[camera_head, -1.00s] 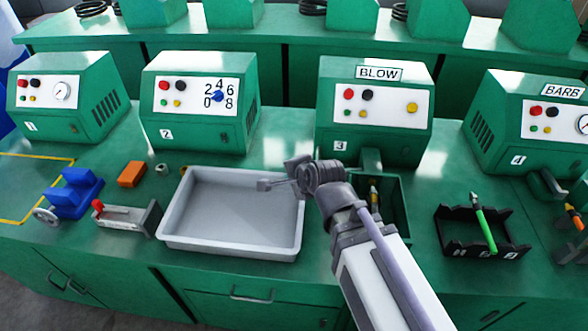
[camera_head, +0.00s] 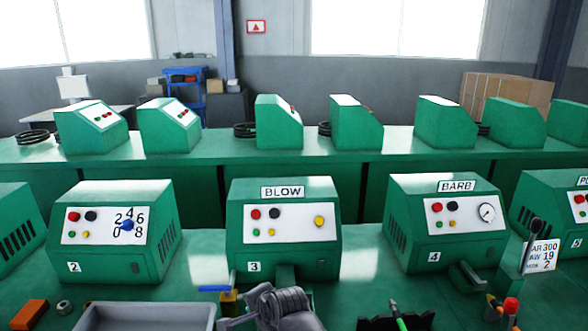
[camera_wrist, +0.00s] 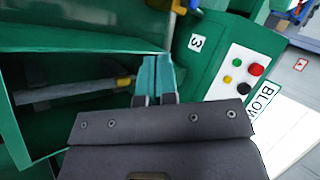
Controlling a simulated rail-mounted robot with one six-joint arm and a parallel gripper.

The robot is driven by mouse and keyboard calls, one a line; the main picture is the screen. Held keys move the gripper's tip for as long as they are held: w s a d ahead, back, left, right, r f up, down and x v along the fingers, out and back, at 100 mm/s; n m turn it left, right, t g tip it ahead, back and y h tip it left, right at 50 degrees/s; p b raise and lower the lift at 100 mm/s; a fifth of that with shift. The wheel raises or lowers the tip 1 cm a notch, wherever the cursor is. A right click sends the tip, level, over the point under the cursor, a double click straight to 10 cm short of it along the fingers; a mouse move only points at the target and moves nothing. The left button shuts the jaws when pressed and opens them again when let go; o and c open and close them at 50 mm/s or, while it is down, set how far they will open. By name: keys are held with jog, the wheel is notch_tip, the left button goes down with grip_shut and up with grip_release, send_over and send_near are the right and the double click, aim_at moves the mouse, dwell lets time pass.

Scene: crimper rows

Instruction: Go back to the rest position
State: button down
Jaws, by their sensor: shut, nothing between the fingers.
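My gripper (camera_wrist: 156,62) shows in the wrist view with its two teal fingers closed together and nothing between them. Its fingertips are in front of the green unit marked 3, beside an open green bin (camera_wrist: 20,138). A grey tool (camera_wrist: 75,93) with a yellow-orange part lies in that bin, apart from the fingers. In the head view, the end of my arm is at the bottom edge, in front of the BLOW unit (camera_head: 284,232) and right of the grey tray (camera_head: 150,318). The fingertips are not clear there.
The green BARB unit (camera_head: 447,222) and the dial unit (camera_head: 113,230) flank the BLOW unit. A sign card (camera_head: 541,256) stands at right. An orange block (camera_head: 29,314) lies at lower left. A second bench row stands behind, with open air above the front units.

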jog(key=d+f+n+h, duration=0.1)
jog(key=d, duration=0.1)
jog(key=d+f+n+g+h, duration=0.1)
jog(key=d, duration=0.2)
jog(key=d+n, duration=0.1)
jog(key=d, duration=0.2)
jog(key=shift+w+d+f+n+g+h, duration=0.15)
jog(key=shift+w+f+n+g+h, duration=0.15)
jog(key=shift+w+f+g+h, duration=0.1)
jog(key=s+d+f+n+g+h, duration=0.1)
jog(key=s+d+n+g, duration=0.1)
jog(key=d, duration=0.6)
jog(key=s+d+f+n+g+h, duration=0.1)
jog(key=s+d+n+g+h, duration=0.1)
jog(key=d, duration=0.7)
jog(key=s+n+g, duration=0.1)
jog(key=s+n, duration=0.1)
jog(key=s, duration=0.1)
jog(key=shift+s+f, duration=0.2)
